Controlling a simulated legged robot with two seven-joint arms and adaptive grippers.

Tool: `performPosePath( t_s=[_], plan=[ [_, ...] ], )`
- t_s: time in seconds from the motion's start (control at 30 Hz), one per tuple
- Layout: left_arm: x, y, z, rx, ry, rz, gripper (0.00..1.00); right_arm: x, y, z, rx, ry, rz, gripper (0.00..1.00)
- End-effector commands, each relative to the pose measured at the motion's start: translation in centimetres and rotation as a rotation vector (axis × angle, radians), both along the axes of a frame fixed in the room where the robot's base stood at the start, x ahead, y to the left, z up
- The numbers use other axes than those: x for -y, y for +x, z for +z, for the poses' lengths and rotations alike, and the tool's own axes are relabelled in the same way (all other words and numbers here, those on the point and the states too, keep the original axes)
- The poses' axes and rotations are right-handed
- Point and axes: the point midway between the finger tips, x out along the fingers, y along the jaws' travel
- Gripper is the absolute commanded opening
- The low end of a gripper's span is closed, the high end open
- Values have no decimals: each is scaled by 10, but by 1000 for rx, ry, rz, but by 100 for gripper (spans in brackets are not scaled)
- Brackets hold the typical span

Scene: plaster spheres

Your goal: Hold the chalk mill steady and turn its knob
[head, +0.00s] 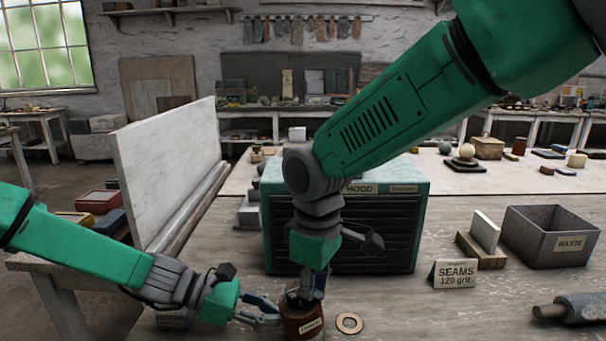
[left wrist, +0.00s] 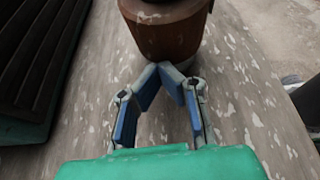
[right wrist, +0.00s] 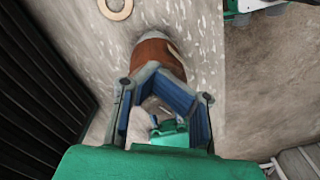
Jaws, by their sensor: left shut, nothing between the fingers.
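The chalk mill (head: 304,326), a brown drum with a pale label, stands on the bench at the bottom middle of the head view. Its lower side shows in the left wrist view (left wrist: 170,38), and part of its brown body in the right wrist view (right wrist: 155,52). My left gripper (head: 277,320) is shut and empty beside the mill, its tips together just short of the wall in the left wrist view (left wrist: 172,70). My right gripper (head: 308,297) points down at the mill's top. Its fingertips (right wrist: 158,74) converge there. The knob is hidden, so its grip is unclear.
A flat ring (head: 349,323) lies right of the mill. A teal slatted hood box (head: 345,230) stands close behind. To the right are a SEAMS sign (head: 455,274), a WASTE bin (head: 550,238) and a dark roller (head: 575,308). A pale board (head: 165,165) stands at left.

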Motion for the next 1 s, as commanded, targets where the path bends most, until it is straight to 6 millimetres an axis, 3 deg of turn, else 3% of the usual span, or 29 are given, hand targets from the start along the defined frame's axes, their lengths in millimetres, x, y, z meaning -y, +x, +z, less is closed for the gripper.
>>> performPosePath(
  t_s=[0.57, 1.0],
  plan=[
    [1, 0, 0, 1, 1, 0, 0, 6, -6, 3, 3, 1, -1, 0],
    [1, 0, 0, 0, 1, 0, 0, 5, -5, 51, 5, 2, 0, 0]
  ],
)
